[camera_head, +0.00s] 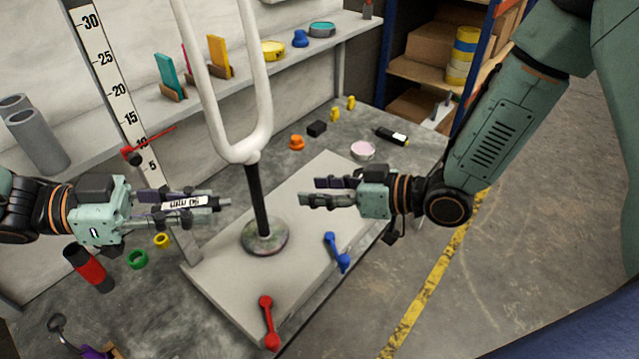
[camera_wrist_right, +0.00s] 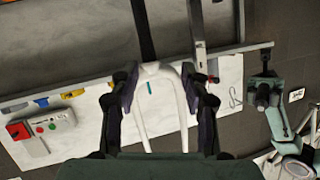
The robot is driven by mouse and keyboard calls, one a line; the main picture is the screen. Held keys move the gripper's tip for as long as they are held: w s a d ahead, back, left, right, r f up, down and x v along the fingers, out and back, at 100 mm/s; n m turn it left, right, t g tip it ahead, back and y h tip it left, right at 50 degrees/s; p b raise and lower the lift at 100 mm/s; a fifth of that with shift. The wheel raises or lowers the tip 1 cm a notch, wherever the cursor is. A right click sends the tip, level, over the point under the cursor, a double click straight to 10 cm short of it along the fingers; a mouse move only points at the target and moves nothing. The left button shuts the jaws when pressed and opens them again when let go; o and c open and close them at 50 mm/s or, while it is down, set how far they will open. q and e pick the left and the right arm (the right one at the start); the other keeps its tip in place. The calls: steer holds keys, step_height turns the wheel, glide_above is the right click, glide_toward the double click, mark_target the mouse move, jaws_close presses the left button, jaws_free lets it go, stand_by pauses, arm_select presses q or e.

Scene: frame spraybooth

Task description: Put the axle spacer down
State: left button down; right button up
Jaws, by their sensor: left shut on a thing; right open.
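The axle spacer (camera_head: 187,203) looks like a thin grey rod with a white label reading "110 mm". My left gripper (camera_head: 188,204) is shut on it and holds it roughly level, left of the black post. The spacer's end sticks out past the fingertips. The fingers hide part of it. My right gripper (camera_head: 325,192) is open and empty, right of the post and above the pale board. In the right wrist view its two fingers (camera_wrist_right: 158,92) stand apart, with the white fork visible between them.
A white fork (camera_head: 250,145) stands on a black post (camera_head: 258,190) between my grippers. The pale board (camera_head: 225,275) carries a red tool (camera_head: 268,322) and a blue tool (camera_head: 336,252).

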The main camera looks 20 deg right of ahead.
steer(key=s+a+r+n+g+y, duration=0.3)
steer(key=s+r+n+g+y, duration=0.45)
steer(key=r+n, duration=0.2)
steer(key=a, duration=1.1)
steer(key=shift+w+a+f+g, duration=0.3)
steer(key=shift+w+g, duration=0.05)
steer(key=shift+n, duration=0.25)
steer(key=c, duration=0.7)
steer(key=o, duration=0.7)
steer(key=d, duration=1.2)
steer(key=shift+s, duration=0.4)
